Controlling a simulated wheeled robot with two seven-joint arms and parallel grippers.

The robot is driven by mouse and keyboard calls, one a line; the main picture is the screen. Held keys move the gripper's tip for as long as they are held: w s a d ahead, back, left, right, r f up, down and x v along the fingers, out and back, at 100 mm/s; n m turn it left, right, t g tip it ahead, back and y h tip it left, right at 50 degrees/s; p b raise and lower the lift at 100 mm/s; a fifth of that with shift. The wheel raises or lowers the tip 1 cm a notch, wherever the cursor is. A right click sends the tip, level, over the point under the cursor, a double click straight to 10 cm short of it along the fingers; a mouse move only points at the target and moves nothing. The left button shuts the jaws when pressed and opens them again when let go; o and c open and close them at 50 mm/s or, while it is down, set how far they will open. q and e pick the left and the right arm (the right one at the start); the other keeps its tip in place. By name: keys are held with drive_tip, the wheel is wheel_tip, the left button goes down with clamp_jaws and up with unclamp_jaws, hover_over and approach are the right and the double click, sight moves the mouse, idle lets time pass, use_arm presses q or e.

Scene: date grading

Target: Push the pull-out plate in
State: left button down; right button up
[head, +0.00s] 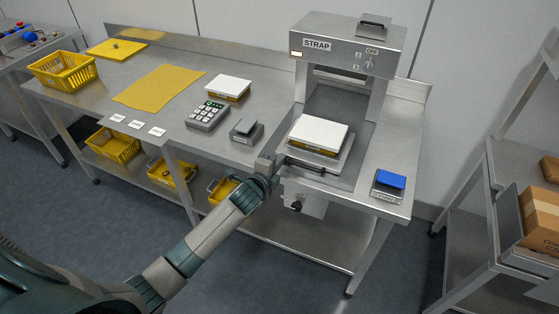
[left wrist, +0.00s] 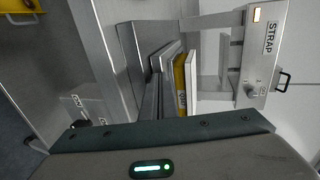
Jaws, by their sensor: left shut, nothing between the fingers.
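The strapping machine (head: 345,45), labelled STRAP, stands on the steel bench. Its pull-out plate (head: 318,164) lies in front of the arch, with a dark bar handle (head: 308,168) along its front edge. A yellow box with a white top (head: 318,134) rests on the plate; it also shows in the left wrist view (left wrist: 191,85). My left gripper (head: 279,161) is shut and empty, at the front left corner of the plate near the handle's left end. I cannot tell whether it touches. My right gripper is not in view.
Left of the machine are a small grey device (head: 246,131), a keypad (head: 207,116) and another white-topped box (head: 228,87). A blue-topped block (head: 390,181) sits at the bench's right front. A rack with cartons stands right.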

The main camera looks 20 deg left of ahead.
sight(289, 144)
use_arm(q)
drive_tip(key=w+b, duration=0.1)
drive_tip(key=w, duration=0.3)
drive_tip(key=w+b, duration=0.1)
drive_tip(key=w, duration=0.3)
drive_tip(key=shift+d+f+b, duration=0.15)
drive_tip(key=shift+b, duration=0.2)
drive_tip(key=shift+w, duration=0.65)
